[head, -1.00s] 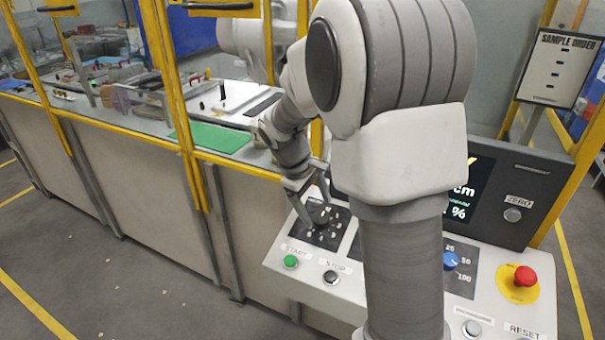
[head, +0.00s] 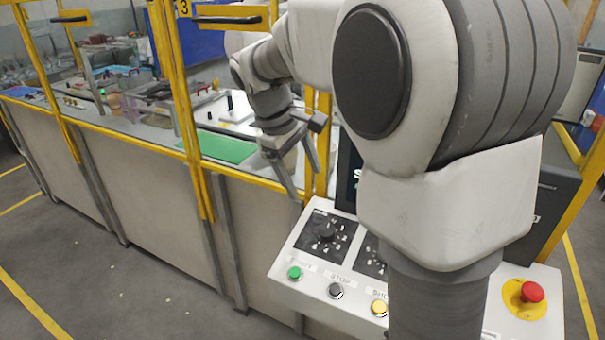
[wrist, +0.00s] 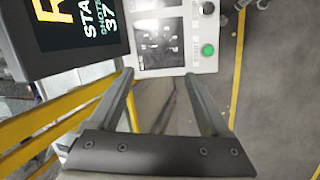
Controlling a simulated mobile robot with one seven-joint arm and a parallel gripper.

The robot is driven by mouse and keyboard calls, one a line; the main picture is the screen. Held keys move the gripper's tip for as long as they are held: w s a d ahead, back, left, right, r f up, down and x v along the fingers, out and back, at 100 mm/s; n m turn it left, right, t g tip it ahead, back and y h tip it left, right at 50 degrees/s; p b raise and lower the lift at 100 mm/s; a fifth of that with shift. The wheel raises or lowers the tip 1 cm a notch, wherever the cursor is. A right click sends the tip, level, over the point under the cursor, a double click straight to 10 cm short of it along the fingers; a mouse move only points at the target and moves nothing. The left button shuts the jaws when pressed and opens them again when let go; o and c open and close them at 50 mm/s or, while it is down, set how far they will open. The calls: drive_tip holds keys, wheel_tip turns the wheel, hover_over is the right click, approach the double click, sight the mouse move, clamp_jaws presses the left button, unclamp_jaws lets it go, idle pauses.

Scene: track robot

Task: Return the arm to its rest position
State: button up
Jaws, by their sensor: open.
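My gripper (head: 304,194) is open and empty in the head view, above and behind the control panel (head: 300,262), close to the yellow frame post. Its two fingers point down and are apart from the panel. In the wrist view my gripper (wrist: 158,75) shows both fingers spread with nothing between them. My upper arm hides much of the panel's right half and most of the screen.
A yellow-framed enclosure (head: 186,110) with a green mat (head: 222,147) stands left of the gripper. The panel carries a green button (head: 294,273), a black button (head: 335,291) and a red emergency stop (head: 532,292). The floor (head: 110,290) at the left front is clear.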

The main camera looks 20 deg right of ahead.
drive_tip(key=s+a+m+t+y, duration=0.1)
drive_tip(key=s+m+t+y, duration=0.1)
drive_tip(key=s, duration=0.8)
drive_tip(key=s+a+m+t+y, duration=0.2)
drive_tip(key=s+m+t, duration=0.1)
drive_tip(key=s, duration=0.8)
drive_tip(key=shift+s+a+m, duration=0.2)
drive_tip(key=shift+a+m, duration=0.05)
drive_tip(key=shift+m, duration=0.55)
